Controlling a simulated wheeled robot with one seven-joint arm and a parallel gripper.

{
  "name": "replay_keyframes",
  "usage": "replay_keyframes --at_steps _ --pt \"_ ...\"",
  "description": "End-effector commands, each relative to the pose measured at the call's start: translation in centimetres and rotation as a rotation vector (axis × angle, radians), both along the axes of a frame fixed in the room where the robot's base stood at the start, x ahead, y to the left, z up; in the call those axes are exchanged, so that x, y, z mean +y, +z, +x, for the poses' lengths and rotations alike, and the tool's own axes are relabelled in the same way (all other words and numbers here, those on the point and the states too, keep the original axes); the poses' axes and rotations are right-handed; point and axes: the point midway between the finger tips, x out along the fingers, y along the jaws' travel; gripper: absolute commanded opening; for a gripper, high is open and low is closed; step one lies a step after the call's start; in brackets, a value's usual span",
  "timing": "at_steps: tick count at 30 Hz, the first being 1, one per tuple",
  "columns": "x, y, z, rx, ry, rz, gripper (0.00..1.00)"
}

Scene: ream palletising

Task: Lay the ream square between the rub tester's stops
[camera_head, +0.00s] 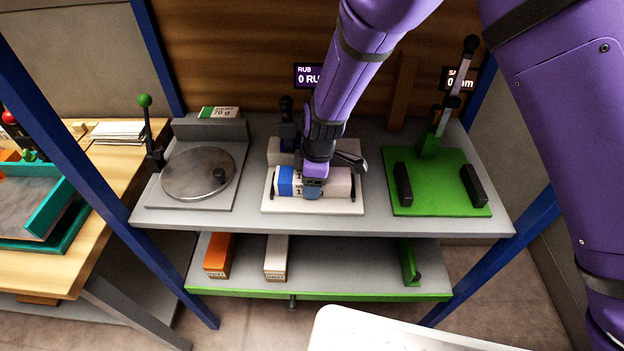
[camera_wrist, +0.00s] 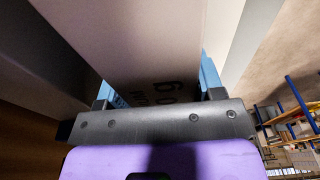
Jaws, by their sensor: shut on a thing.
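The rub tester (camera_head: 300,209) is the pale machine in the middle of the grey bench, with a display reading RUB behind it. The ream (camera_head: 285,182), white with a blue band, lies lengthwise over its pale bed. Dark stops show at the bed's left and right ends, partly hidden. My gripper (camera_head: 313,190) comes down from above and is shut across the ream's middle. In the wrist view the ream (camera_wrist: 135,45) fills the space between the light blue fingers (camera_wrist: 158,88). I cannot tell whether the ream touches the bed.
A round-plate device (camera_head: 199,172) stands left on the bench. A green fixture (camera_head: 437,192) with black blocks and a lever stands right. The lower shelf (camera_head: 340,270) holds an orange box (camera_head: 219,256), a white box (camera_head: 276,258) and a green part (camera_head: 410,263).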

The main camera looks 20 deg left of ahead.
Motion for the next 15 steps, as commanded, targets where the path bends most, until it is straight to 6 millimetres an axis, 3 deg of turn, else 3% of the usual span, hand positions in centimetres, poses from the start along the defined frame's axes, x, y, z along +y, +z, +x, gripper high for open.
replay_keyframes --at_steps 2,3,6,15 --pt "0.0 -0.2 0.01 0.0 0.0 0.0 0.25" --pt "0.0 -0.21 -0.01 0.001 0.001 0.0 0.69" --pt "0.0 -0.2 -0.01 0.0 0.001 0.0 0.87" --pt "0.01 0.04 0.0 -0.001 0.0 0.0 0.87"
